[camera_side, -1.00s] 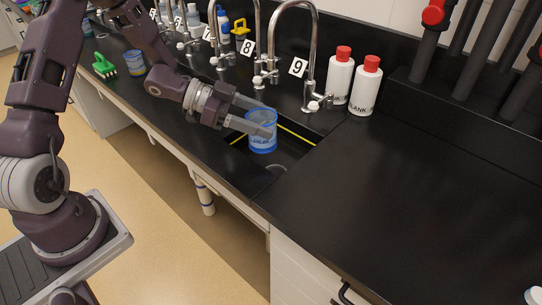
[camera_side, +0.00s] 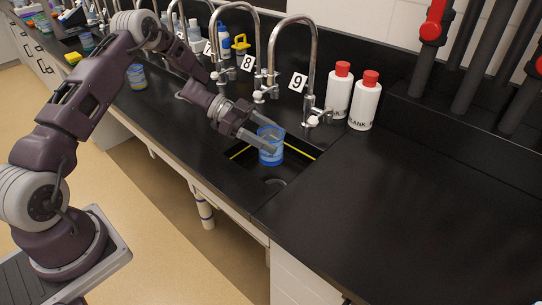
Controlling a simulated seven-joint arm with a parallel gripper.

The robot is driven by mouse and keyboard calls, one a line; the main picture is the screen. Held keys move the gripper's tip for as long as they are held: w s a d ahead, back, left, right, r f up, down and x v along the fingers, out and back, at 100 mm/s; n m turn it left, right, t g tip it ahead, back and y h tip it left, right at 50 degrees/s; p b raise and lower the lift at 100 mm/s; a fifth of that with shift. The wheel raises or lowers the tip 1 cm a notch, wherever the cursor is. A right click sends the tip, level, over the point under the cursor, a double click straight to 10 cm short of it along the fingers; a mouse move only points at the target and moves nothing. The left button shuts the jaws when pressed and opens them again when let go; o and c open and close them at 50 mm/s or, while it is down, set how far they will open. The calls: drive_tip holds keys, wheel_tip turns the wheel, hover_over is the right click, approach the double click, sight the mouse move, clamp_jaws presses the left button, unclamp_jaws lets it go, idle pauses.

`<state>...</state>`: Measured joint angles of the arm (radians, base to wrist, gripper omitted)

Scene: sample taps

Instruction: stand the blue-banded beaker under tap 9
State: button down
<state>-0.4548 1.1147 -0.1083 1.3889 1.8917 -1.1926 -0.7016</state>
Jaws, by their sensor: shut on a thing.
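The blue-banded beaker (camera_side: 270,156) is clear with blue bands and some dark lettering, and looks upright. My gripper (camera_side: 272,134) is shut on it, with one finger on its near side and the other partly behind it. The beaker shows against the black sink (camera_side: 296,176), in front of tap 9 (camera_side: 313,62) and below its curved spout. I cannot tell whether its base touches the sink floor or hangs above it.
Tap 8 (camera_side: 258,60) stands to the left. Two white red-capped bottles (camera_side: 339,92) (camera_side: 365,104) stand right of tap 9. Another blue-rimmed beaker (camera_side: 137,77) with yellowish contents stands further left. The black bench right of the sink is clear.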

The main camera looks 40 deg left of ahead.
sight(282, 157)
drive_tip(key=shift+f, duration=2.25)
drive_tip(key=shift+c, duration=2.2)
unclamp_jaws()
drive_tip(key=shift+f, duration=0.1)
